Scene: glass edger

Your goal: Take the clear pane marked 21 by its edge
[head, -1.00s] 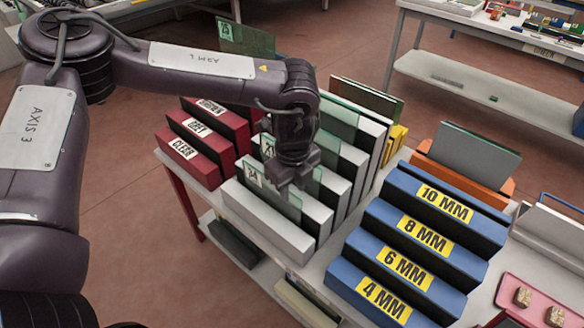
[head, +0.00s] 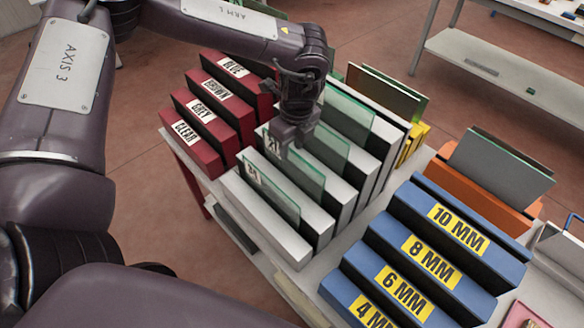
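Several clear, green-edged panes stand upright in the slots of a white rack (head: 270,222). The pane (head: 305,176) in the second slot from the front has a white label, partly covered by my gripper, which seems to read 21. My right gripper is out of view.
Red racks (head: 200,135) marked CLEAR, GREY, BROWN and BLUE stand left of the white rack. Blue racks (head: 425,262) marked by thickness stand to the right. An orange holder (head: 470,195) with a grey pane (head: 500,170) is behind them. More panes stand close behind my gripper.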

